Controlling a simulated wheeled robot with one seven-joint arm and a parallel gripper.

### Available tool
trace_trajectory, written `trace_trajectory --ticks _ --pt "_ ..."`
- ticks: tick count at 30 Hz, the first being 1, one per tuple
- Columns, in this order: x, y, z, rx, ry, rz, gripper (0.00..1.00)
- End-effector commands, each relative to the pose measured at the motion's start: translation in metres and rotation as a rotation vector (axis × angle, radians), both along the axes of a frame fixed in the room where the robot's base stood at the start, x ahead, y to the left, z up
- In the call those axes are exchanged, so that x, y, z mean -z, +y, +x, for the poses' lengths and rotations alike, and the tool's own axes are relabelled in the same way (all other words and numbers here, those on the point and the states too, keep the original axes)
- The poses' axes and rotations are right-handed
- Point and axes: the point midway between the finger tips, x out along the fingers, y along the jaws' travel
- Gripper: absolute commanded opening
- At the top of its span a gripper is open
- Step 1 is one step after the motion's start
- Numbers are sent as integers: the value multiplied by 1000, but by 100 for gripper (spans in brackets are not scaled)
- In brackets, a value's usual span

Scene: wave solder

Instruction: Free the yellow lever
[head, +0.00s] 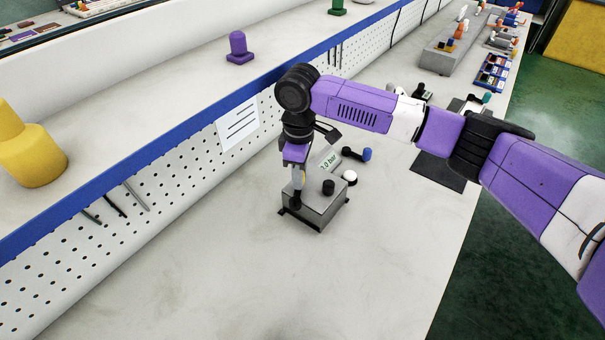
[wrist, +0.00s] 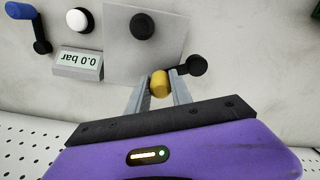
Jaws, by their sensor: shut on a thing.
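The yellow lever (wrist: 159,84) shows in the wrist view as a rounded yellow end between my fingertips. My gripper (wrist: 160,88) is shut on it, with one finger on each side. A black arm with a round end (wrist: 195,66) sits just right of the yellow end in the wrist view.
The box carries a black knob (head: 328,187). A perforated panel (head: 110,235) runs along the left. The bench (head: 300,290) in front is clear.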

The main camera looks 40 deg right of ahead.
Motion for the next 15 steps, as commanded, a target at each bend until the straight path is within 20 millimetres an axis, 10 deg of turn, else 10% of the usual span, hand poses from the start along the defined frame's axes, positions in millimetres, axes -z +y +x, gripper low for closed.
trace_trajectory --ticks 15 --pt "-1 6 7 -138 -2 3 0"
